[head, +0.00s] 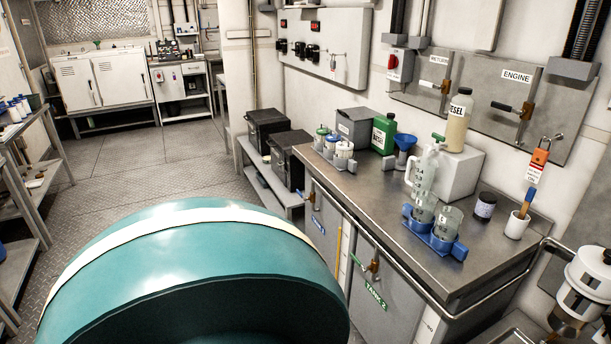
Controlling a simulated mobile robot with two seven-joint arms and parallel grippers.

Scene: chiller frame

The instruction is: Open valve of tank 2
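A similar valve (314,196) is further left on the same front, above a blue label (318,225) too small to read. Neither of my grippers is in view.
A large teal rounded body with a white band (180,240) fills the lower left. The metal bench (400,240) carries bottles, a blue holder with beakers (434,236) and a green can (384,134). A rail (420,292) runs along its front. Open floor lies left.

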